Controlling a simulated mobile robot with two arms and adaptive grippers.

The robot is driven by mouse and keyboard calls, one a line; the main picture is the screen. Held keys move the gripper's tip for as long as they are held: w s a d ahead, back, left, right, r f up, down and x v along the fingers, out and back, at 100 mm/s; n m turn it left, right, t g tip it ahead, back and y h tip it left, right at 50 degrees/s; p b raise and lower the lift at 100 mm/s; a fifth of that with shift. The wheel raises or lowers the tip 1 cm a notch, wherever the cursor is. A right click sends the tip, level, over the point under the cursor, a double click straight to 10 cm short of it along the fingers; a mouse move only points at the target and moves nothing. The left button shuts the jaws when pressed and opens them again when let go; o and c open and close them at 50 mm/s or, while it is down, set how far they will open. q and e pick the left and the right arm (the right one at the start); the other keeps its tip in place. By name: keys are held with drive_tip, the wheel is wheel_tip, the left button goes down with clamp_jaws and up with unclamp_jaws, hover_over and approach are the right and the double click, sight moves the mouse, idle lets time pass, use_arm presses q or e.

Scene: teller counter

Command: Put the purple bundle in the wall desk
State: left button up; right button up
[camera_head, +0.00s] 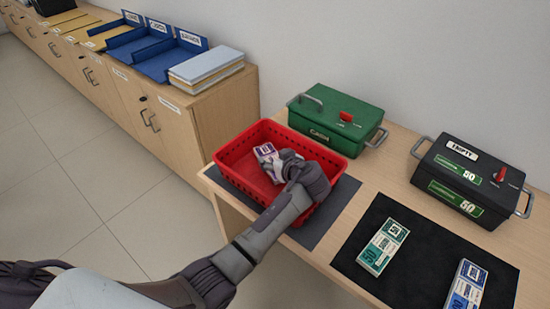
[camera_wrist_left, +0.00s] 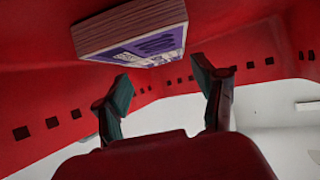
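The purple bundle (camera_head: 265,152), a white and purple banded stack, is inside the red basket (camera_head: 228,163). It is tilted near the basket's left wall. My left gripper (camera_head: 283,165) is down in the basket, just right of the bundle. In the left wrist view the fingers of my left gripper (camera_wrist_left: 165,90) are spread apart, with the purple bundle (camera_wrist_left: 135,32) just beyond them; I cannot tell whether they touch it. My right gripper is not in view. A row of wooden cabinets (camera_head: 170,135) runs along the wall at left; I cannot tell whether it is the wall desk.
The basket stands on a grey mat (camera_head: 325,215) on a wooden counter (camera_head: 385,170). Behind are a green cash box (camera_head: 335,115) and a black box (camera_head: 470,180). Green (camera_head: 382,247) and blue (camera_head: 467,287) bundles lie on a black mat. Blue trays (camera_head: 170,60) and a paper stack (camera_head: 207,70) top the cabinets.

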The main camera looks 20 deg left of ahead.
use_arm(q)
drive_tip(key=shift+o, duration=0.9)
drive_tip(key=shift+r+p, duration=0.55)
drive_tip(key=shift+s+d+r, duration=0.15)
drive_tip(key=shift+d+r, duration=0.05)
drive_tip(key=v, duration=0.6)
drive_tip(key=shift+s+d+r, duration=0.15)
drive_tip(key=shift+s+d, duration=0.1)
drive_tip(key=shift+s, duration=0.05)
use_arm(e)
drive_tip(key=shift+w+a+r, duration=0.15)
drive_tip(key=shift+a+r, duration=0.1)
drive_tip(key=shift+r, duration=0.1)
